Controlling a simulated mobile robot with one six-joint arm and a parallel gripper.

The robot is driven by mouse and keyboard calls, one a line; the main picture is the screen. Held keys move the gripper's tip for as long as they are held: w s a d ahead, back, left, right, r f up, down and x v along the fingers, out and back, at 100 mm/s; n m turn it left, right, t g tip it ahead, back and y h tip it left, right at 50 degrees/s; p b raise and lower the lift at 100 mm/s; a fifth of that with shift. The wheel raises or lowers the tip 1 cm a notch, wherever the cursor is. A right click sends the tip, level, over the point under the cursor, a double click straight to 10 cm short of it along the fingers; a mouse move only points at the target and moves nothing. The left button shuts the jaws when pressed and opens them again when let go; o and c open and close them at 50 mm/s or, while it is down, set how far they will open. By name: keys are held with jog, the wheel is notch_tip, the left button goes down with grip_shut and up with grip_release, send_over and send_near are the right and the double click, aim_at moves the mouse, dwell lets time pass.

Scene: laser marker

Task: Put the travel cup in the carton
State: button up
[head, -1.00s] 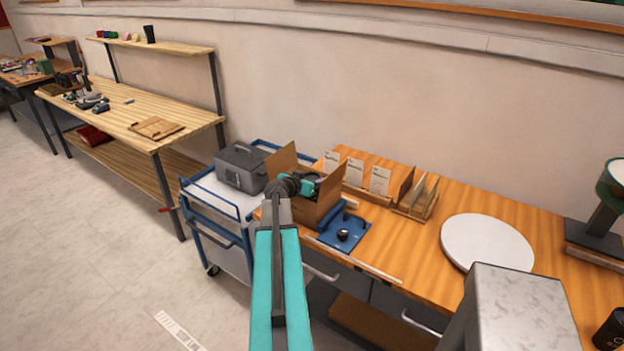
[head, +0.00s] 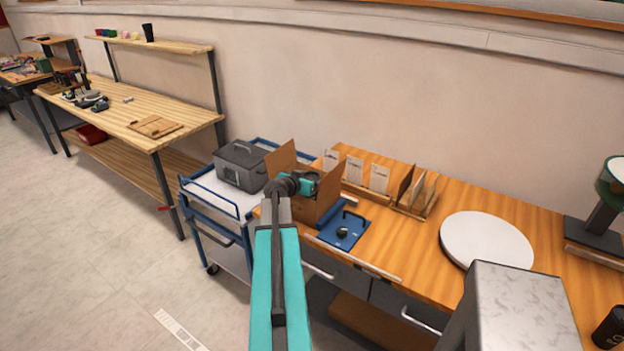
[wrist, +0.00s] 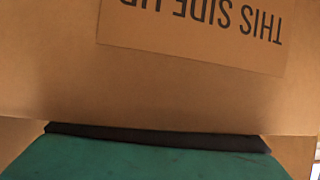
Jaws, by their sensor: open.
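The brown carton (head: 325,200) stands open on the near left part of the wooden bench, its flaps up. My gripper (head: 311,183) is over the carton's mouth, between the flaps, its fingertips mostly hidden. In the wrist view, the carton's cardboard (wrist: 60,70) with upside-down "THIS SIDE UP" lettering fills the top. A dark green surface with a black edge fills the bottom there; I cannot tell whether it is my gripper or something else. I cannot make out the travel cup for certain; the carton's inside is hidden.
A blue plate with a black knob (head: 343,232) lies right of the carton. Card holders (head: 380,180) stand behind it. A white round disc (head: 486,240) and a black container (head: 610,330) are farther right. A blue cart with a grey box (head: 240,168) stands left.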

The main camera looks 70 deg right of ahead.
jog(key=shift+r, duration=0.15)
jog(key=shift+b+v, duration=0.3)
jog(key=shift+v, duration=0.65)
jog(key=b+v, duration=0.3)
jog(key=v, duration=0.7)
jog(key=shift+r, duration=0.1)
